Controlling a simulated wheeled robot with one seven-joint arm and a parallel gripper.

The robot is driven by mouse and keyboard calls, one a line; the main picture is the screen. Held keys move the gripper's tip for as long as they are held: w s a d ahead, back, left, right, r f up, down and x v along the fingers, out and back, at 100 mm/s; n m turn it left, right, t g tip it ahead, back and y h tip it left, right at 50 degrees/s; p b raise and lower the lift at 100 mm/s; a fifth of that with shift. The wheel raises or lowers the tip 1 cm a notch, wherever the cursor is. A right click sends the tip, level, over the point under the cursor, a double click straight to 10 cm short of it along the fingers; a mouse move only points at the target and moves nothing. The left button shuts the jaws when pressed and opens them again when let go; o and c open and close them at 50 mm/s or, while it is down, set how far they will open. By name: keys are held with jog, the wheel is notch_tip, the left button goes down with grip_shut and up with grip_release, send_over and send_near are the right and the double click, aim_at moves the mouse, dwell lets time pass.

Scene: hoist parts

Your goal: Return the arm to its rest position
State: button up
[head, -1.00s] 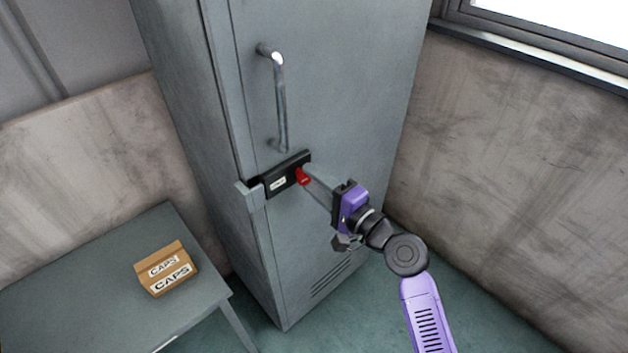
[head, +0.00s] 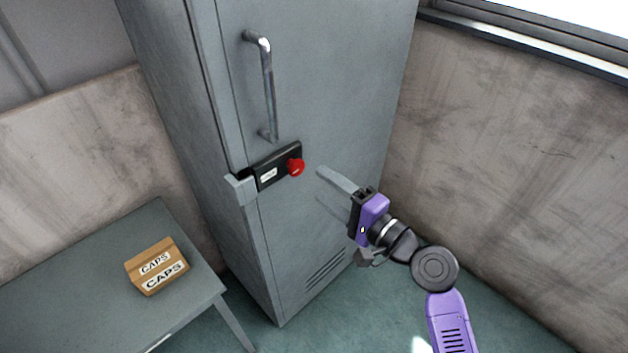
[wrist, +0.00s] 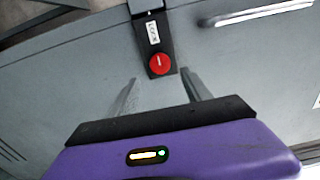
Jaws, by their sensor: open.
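My gripper (head: 329,187) is in front of the grey locker door, to the right of and a little below the lock's red knob (head: 296,167). In the wrist view my gripper (wrist: 160,88) has its two fingers spread apart with nothing between them. The black lock box (head: 277,167) with a white label sits on the locker's left door edge. In the wrist view the red knob (wrist: 160,64) lies beyond the fingertips, apart from them. My purple and black arm reaches in from the lower right.
The grey locker (head: 330,80) has a chrome handle (head: 267,85) above the lock. A grey table (head: 75,285) at the lower left holds a cardboard CAPS box (head: 157,266). A concrete wall (head: 500,150) and window frame stand at the right. Green floor shows around my arm.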

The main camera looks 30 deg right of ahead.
jog(key=shift+s+d, duration=0.2)
jog(key=shift+s, duration=0.5)
jog(key=shift+d, duration=0.1)
jog(key=s+d+f+n+h, duration=0.2)
jog(key=s+d+n+h, duration=0.4)
jog(key=s, duration=0.4)
jog(key=s+a+f+n+g, duration=0.1)
jog(key=s+a+n, duration=0.3)
jog(key=s, duration=0.8)
jog(key=s+a+f+n+g, duration=0.1)
jog(key=s+a+n, duration=0.3)
jog(key=s, duration=0.9)
jog(key=shift+s+a+n, duration=0.25)
jog(key=shift+a+n, duration=0.05)
jog(key=shift+a, duration=0.35)
jog(key=shift+r, duration=0.1)
